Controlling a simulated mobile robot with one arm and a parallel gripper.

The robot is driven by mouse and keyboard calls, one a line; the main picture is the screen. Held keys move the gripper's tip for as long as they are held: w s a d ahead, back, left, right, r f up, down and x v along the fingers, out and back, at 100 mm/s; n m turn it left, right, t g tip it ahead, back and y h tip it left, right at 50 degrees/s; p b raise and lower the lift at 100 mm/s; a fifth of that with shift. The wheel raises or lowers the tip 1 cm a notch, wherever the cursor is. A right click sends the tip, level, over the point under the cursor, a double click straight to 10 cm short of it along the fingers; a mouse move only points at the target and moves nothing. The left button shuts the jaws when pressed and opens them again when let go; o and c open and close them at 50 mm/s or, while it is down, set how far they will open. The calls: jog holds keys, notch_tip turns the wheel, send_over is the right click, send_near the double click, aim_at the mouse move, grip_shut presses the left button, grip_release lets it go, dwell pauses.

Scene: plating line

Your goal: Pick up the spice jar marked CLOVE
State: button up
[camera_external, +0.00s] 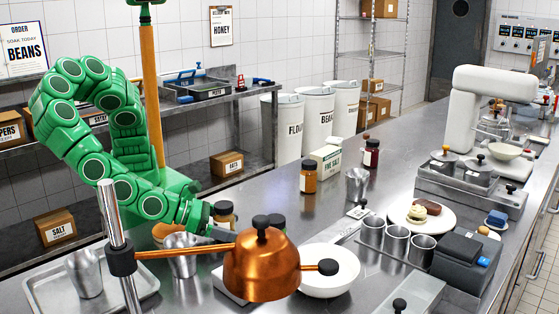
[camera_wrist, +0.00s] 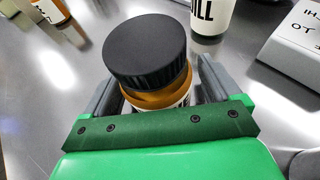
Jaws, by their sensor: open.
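A jar with a black ribbed lid (camera_wrist: 145,52) and orange-brown contents stands between the fingers of my gripper (camera_wrist: 155,82) in the wrist view. The fingers are open, one on each side of it. Its label is almost wholly hidden, so I cannot read whether it says CLOVE. In the external view my gripper (camera_external: 222,235) is low over the counter, beside a dark-lidded jar (camera_external: 225,212) and partly behind a copper dome. No label reading CLOVE is legible in either view.
The copper dome (camera_external: 262,268) on a pole arm and a white bowl (camera_external: 329,285) stand close to my gripper. A metal cup (camera_external: 181,255) is to its left. An orange jar (camera_external: 308,177) and a dark red jar (camera_external: 371,154) stand farther back. The counter between is partly clear.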

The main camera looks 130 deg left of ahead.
aim_at(229, 204)
jog(key=shift+w+a+f, duration=0.2)
jog(key=shift+w+a, duration=0.1)
jog(key=shift+a, duration=0.05)
jog(key=c, duration=1.2)
jog(key=shift+r, duration=0.1)
jog(key=shift+c, duration=0.2)
jog(key=shift+r, duration=4.95)
